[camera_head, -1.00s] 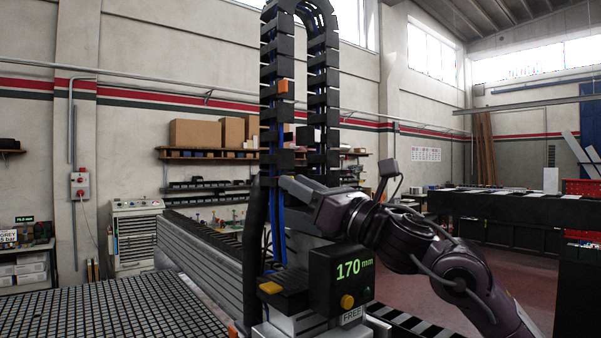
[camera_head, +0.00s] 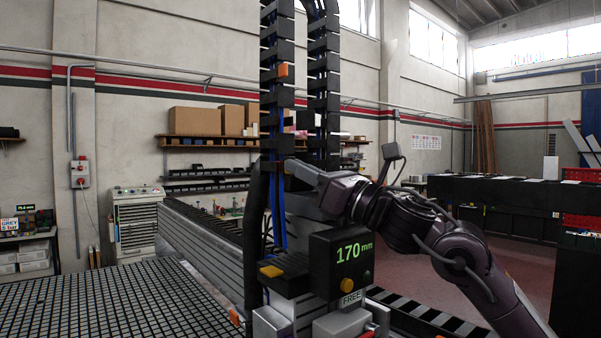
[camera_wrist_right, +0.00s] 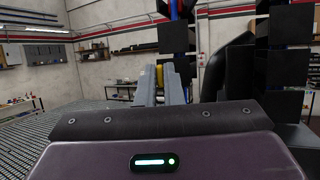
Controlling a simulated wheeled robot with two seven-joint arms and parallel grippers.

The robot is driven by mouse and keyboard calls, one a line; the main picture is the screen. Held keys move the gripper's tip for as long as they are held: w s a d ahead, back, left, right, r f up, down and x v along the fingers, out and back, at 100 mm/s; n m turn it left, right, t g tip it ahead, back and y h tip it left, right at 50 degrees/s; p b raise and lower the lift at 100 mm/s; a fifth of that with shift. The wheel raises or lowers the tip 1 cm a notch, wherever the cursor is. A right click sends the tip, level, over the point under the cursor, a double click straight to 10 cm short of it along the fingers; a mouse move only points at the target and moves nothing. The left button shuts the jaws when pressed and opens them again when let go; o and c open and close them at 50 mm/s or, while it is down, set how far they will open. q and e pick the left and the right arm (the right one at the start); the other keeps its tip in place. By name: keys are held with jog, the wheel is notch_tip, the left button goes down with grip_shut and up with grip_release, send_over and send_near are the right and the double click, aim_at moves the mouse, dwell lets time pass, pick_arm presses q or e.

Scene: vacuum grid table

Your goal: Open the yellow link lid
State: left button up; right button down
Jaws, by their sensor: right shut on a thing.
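A tall black cable chain (camera_head: 276,98) with blue cables loops up at the centre of the head view. My right gripper (camera_head: 288,166) reaches its lower run from the right. In the right wrist view my two grey fingers (camera_wrist_right: 160,84) point ahead, shut on a small yellow piece between their tips, which looks like the yellow link lid (camera_wrist_right: 159,75). The fingers hide this lid in the head view, and whether it is tilted cannot be told. An orange link (camera_head: 284,70) sits higher on the chain. My left gripper is not in view.
Below my right gripper stands a black box (camera_head: 340,262) showing 170 mm, with a yellow knob. A yellow-tipped block (camera_head: 271,271) is to its left. The black grid table (camera_head: 110,310) fills the lower left. Black chain links (camera_wrist_right: 284,45) stand close on the right in the wrist view.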

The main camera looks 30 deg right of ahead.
jog(key=shift+s+d+r+n+g+y+p, duration=0.1)
jog(key=shift+d+n+g+y+p, duration=0.6)
jog(key=shift+n+g+y, duration=0.75)
jog(key=shift+w+d+r+n+g+y+p, duration=0.1)
jog(key=shift+d+n+g+y+p, duration=0.35)
jog(key=shift+n+g+y+p, duration=0.95)
jog(key=shift+s+d+n+g+y+p, duration=0.1)
jog(key=shift+d+n+g+y+p, duration=0.4)
jog(key=shift+g+y, duration=1.5)
jog(key=shift+n+t+y, duration=0.25)
jog(key=shift+t+y, duration=0.1)
jog(key=c, duration=1.6)
grip_release()
jog(key=shift+d+f, duration=0.1)
jog(key=shift+o, duration=0.2)
jog(key=shift+f+b, duration=0.1)
jog(key=shift+b, duration=0.2)
